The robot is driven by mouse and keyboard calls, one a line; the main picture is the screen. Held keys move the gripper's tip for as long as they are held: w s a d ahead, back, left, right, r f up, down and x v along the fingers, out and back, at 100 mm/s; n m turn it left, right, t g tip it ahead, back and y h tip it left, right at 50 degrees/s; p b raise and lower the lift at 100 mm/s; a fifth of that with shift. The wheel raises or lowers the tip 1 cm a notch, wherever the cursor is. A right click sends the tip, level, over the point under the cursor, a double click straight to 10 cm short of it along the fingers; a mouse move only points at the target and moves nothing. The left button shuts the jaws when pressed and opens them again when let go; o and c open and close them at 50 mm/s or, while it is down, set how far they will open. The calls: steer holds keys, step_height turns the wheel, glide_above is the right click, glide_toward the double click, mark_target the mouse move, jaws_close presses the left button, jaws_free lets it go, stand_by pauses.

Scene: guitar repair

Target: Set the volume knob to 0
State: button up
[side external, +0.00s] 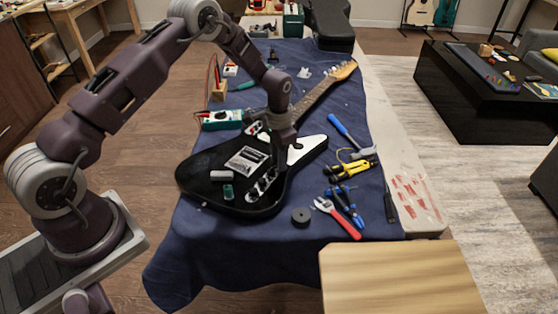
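A black electric guitar (207,160) lies on a blue cloth on the table, its neck (322,86) pointing to the upper right. A chrome bridge plate (247,161) is at the middle of the body. A shiny control plate (261,186) is near the body's front edge. The volume knob is too small to tell apart there. My gripper (273,170) points down over the body, close to the control plate. Its fingertips are dark against the black body, so whether they are open, or touch a knob, cannot be told.
A small grey block (221,175) and a green item (228,191) rest on the guitar. A black roll (301,215), red wrench (338,219), blue pliers (346,207), yellow tool (352,169) and blue-handled tool (343,129) lie right of it. A teal meter (222,120) stands behind.

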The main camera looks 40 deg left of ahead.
jaws_close()
steer(key=n, duration=1.2)
steer(key=shift+o, duration=0.5)
jaws_free()
steer(key=m, duration=1.2)
